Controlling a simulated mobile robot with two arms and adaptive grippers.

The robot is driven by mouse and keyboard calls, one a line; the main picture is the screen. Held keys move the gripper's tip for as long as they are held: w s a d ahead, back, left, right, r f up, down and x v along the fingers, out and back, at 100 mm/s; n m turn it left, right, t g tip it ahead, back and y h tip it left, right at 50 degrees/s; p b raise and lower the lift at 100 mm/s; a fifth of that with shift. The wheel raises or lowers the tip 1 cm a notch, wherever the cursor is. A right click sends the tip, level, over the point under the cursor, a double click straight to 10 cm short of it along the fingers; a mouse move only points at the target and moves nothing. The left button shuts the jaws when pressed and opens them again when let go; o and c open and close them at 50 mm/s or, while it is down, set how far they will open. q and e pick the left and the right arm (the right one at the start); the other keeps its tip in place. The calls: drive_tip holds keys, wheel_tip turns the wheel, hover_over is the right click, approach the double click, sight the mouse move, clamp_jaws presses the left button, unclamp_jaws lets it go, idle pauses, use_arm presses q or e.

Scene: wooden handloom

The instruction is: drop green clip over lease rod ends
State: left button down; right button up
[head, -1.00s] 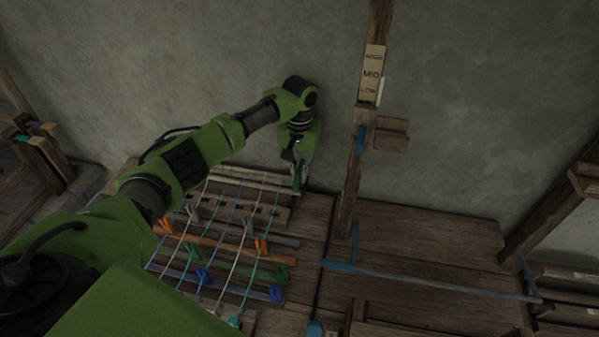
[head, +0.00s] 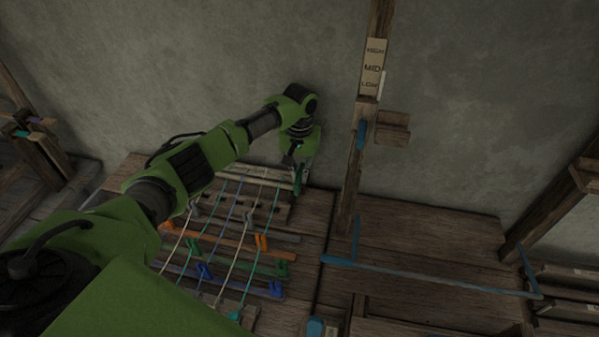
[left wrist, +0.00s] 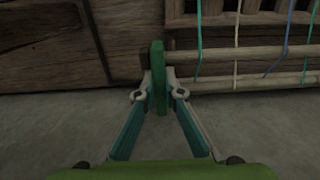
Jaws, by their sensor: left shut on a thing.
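The green clip (left wrist: 158,78) is an upright flat bar between my left fingertips in the left wrist view; in the head view it is a small green piece (head: 299,181). My left gripper (left wrist: 158,96) is shut on it, at the right ends of the lease rods. The two pale lease rods (left wrist: 240,53) (left wrist: 245,82) run to the right from beside the clip. The clip stands right at their ends and hides the tips, so I cannot tell whether it sits over them. My right gripper is not in view.
Colored warp threads (head: 232,215) cross the rods and several bars with orange, blue and green clips. A wooden post (head: 351,170) with a level label (head: 373,67) stands to the right. The grey wall (head: 210,60) is close behind. The plank deck (head: 425,235) on the right is mostly bare.

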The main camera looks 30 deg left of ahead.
use_arm(q)
drive_tip(key=c, duration=2.1)
unclamp_jaws()
wheel_tip(320, 180, up, 12)
drive_tip(key=shift+f, duration=0.1)
